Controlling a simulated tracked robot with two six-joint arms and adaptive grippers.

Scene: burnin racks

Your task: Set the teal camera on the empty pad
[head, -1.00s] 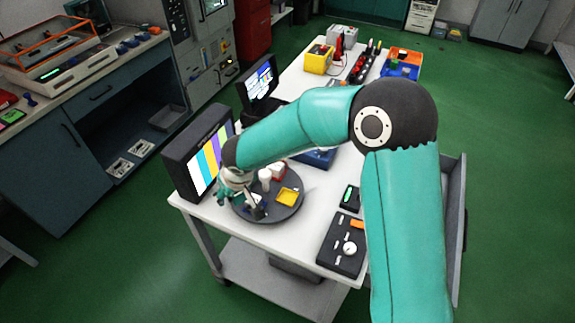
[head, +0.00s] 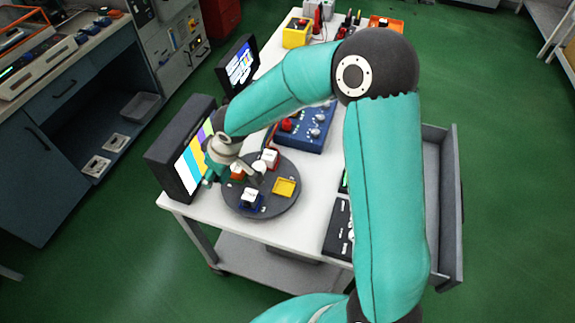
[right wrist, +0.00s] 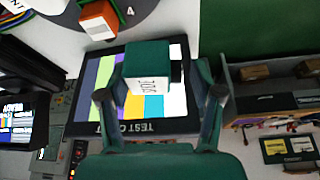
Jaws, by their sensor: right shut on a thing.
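My right gripper (head: 210,174) is at the left edge of the dark round turntable (head: 272,212), in front of the colour-bar monitor. In the right wrist view it is shut on the teal camera (right wrist: 149,56), a small box with a white lettered face, between its two fingers. On the turntable, a yellow pad (head: 285,187) at the right is empty. A blue camera (head: 250,201), a red one (head: 271,159) and an orange one (head: 237,172) stand on the turntable; the orange one (right wrist: 97,20) also shows in the right wrist view. My left gripper is out of view.
The colour-bar monitor (head: 168,160) stands close behind my right gripper. A second screen (head: 239,65) and a blue box with knobs (head: 306,128) are farther back. A black control panel (head: 337,228) lies at the table's front right. White table (head: 290,235) is bare before the turntable.

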